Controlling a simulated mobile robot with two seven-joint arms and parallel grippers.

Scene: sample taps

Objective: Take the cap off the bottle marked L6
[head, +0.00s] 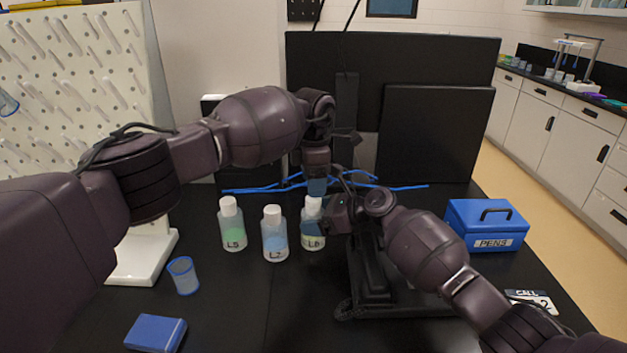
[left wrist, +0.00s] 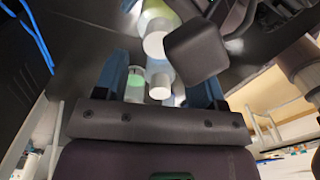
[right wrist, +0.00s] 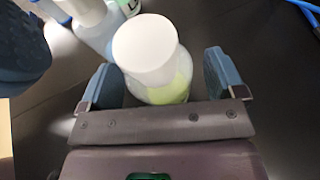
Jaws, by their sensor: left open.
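The bottle marked L6 (head: 313,240) stands upright on the black bench, with a white cap (head: 311,204) on it and pale yellow-green liquid inside. My left gripper (head: 317,187) is open and points down just above the cap. In the left wrist view the cap (left wrist: 157,42) shows beyond the fingers. My right gripper (head: 318,226) is low beside the bottle. In the right wrist view the bottle (right wrist: 168,92) stands between its spread blue fingers, with a visible gap on the right side. The right arm hides part of the bottle in the head view.
Capped bottles L7 (head: 274,246) and L5 (head: 232,236) stand close on the left. A blue cup (head: 183,276), a blue box (head: 155,333) and a white drying rack (head: 75,80) are further left. A blue PENS box (head: 486,224) is right. Blue cables (head: 250,190) lie behind.

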